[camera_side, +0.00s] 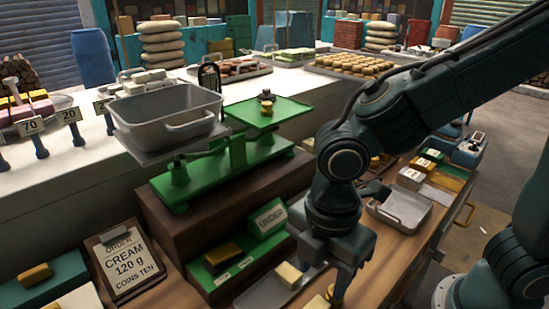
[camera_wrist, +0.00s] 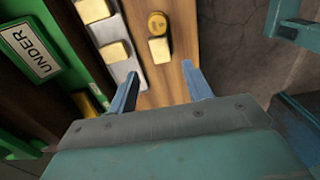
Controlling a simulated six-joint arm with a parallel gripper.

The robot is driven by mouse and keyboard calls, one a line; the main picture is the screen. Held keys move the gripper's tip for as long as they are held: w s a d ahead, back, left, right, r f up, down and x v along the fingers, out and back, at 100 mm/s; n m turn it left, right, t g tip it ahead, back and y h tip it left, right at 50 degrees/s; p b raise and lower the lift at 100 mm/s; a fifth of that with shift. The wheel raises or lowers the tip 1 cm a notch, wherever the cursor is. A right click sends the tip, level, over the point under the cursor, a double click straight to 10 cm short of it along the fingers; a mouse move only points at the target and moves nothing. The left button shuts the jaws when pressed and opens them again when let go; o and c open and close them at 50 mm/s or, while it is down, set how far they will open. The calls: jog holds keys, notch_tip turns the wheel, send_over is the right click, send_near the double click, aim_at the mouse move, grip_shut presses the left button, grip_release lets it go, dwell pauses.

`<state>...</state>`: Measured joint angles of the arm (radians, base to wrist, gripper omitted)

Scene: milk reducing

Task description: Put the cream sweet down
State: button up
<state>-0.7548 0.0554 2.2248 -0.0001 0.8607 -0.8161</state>
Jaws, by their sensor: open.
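My gripper (camera_side: 338,284) is low over the wooden counter in the side view. In the wrist view its two blue fingers (camera_wrist: 158,72) are apart with nothing between them. A cream sweet (camera_wrist: 159,50) lies on the bare wood just beyond the fingertips, apart from them as far as I can tell. It also shows at the bottom of the side view (camera_side: 318,303). Two more cream blocks (camera_wrist: 116,52) lie on a metal tray to its left; one shows on the tray in the side view (camera_side: 289,275).
A round yellow-brass piece (camera_wrist: 157,22) stands beside the loose sweet. The green UNDER box (camera_side: 267,219) is close left. The green balance scale (camera_side: 235,160) carries a grey pan (camera_side: 165,110). The order board (camera_side: 122,262) reads cream 120 g. An empty tray (camera_side: 400,208) lies right.

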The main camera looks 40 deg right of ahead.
jog(key=shift+r, duration=1.75)
jog(key=shift+d, duration=0.1)
jog(key=s+d+r+m+t, duration=0.2)
jog(key=d+r+m, duration=0.1)
jog(key=d+m, duration=0.6)
jog(key=s+d+r+m+t, duration=0.2)
jog(key=d+r+m+t, duration=0.1)
jog(key=d+m, duration=0.6)
jog(key=d, duration=0.2)
jog(key=shift+s+d+r+t, duration=0.25)
jog(key=shift+d+r+t, duration=0.05)
jog(key=shift+d+r, duration=0.1)
jog(key=shift+o, duration=0.5)
jog(key=shift+w+a, duration=0.1)
